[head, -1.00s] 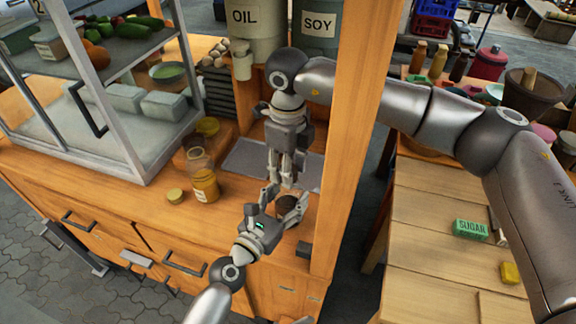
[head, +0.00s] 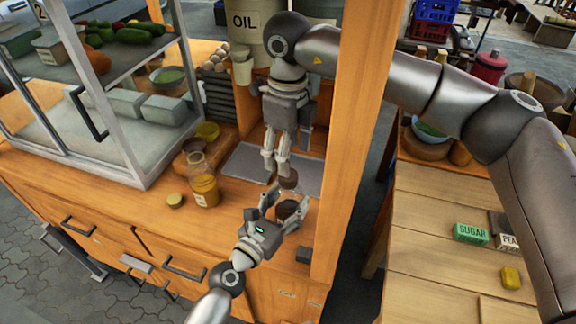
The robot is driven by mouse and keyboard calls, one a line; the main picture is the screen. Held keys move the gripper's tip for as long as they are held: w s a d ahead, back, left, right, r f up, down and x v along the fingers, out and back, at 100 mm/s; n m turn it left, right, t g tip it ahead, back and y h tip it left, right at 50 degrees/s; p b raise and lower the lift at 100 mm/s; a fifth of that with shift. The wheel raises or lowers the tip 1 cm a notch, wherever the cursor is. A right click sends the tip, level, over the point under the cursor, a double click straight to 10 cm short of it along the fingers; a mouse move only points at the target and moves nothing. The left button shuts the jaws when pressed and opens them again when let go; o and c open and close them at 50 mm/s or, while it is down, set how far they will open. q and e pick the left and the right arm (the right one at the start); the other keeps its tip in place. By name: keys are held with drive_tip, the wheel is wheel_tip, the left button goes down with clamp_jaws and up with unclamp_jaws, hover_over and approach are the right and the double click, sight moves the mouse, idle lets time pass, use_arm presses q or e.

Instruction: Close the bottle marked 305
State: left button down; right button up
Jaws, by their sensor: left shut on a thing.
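My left gripper (head: 279,212) comes in from the bottom and is shut around a small dark brown bottle (head: 289,209) standing at the counter's front. Its marking is hidden. My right gripper (head: 277,165) points down just above and behind it. A small brown cap-like piece (head: 288,179) is at its fingertips, above and apart from the bottle. I cannot tell whether the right fingers grip this piece. A glass jar with yellow contents (head: 204,190) and a pale label stands to the left, its marking unreadable. A yellowish lid (head: 175,200) lies beside it.
A grey mat (head: 244,166) lies behind the grippers. The OIL container (head: 252,35) stands at the back. A wooden post (head: 350,130) rises close on the right. A glass case (head: 120,150) fills the counter's left. A small dark block (head: 304,252) sits at the front right.

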wheel_tip(320, 180, up, 6)
drive_tip(key=shift+f, duration=0.1)
use_arm(q)
drive_tip(key=shift+c, duration=1.7)
unclamp_jaws()
drive_tip(key=v, duration=1.2)
